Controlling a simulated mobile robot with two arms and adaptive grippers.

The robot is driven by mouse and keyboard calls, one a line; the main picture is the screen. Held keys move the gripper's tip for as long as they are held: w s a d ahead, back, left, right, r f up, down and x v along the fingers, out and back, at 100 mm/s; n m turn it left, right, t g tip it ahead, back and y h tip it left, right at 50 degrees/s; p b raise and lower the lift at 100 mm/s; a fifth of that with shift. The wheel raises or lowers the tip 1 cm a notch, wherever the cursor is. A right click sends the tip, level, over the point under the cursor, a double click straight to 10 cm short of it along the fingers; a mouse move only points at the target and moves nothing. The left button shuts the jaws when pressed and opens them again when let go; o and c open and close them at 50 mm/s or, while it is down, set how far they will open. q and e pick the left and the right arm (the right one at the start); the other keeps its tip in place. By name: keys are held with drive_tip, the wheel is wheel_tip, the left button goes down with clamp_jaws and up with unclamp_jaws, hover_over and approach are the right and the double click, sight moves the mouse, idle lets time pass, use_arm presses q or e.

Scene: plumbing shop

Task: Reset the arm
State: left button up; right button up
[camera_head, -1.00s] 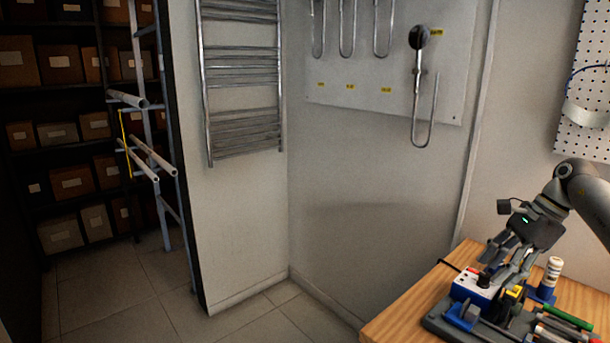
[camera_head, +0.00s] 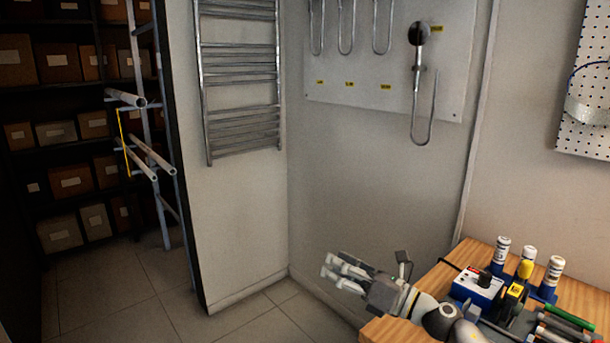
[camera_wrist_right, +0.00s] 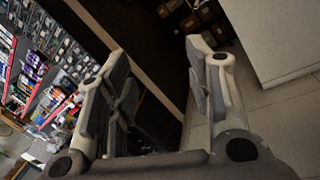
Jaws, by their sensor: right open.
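My right gripper (camera_head: 345,272) is low in the head view, left of the wooden workbench, with its fingers pointing left over the floor. Its wrist and arm come in from the bottom right, in front of the bench's left corner. The gripper is open and empty. My left gripper is in neither view.
The workbench (camera_head: 390,328) at bottom right holds a blue-and-white box (camera_head: 476,288), several white bottles, a yellow tool (camera_head: 513,294) and green and red tubes. A towel radiator (camera_head: 240,75) hangs on the wall. A pipe rack (camera_head: 150,150) stands at left. Floor between is clear.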

drive_tip(key=s+d+f+m+t+h, duration=0.2)
drive_tip(key=s+d+f+m+h, duration=0.5)
drive_tip(key=m, duration=0.8)
drive_tip(key=s+d+f+m+t+h, duration=0.2)
drive_tip(key=s+d+f+m+h, duration=0.2)
drive_tip(key=f+m+h, duration=0.7)
drive_tip(key=s+d+f+m+g+y, duration=0.1)
drive_tip(key=s+f+m+g, duration=0.25)
drive_tip(key=s, duration=0.65)
drive_tip(key=s+f+m+g+y, duration=0.15)
drive_tip(key=s+m+g, duration=0.3)
drive_tip(key=s, duration=0.55)
drive_tip(key=s+d+f+m+g, duration=0.1)
drive_tip(key=s+f+m+g, duration=0.3)
drive_tip(key=s, duration=0.5)
wheel_tip(320, 180, down, 26)
drive_tip(key=s+m+g, duration=0.1)
drive_tip(key=s, duration=0.1)
drive_tip(key=s+d+f+g, duration=0.1)
drive_tip(key=s+d+f, duration=0.2)
drive_tip(key=s+f, duration=1.2)
drive_tip(key=shift+s+f, duration=0.2)
drive_tip(key=shift+s, duration=0.45)
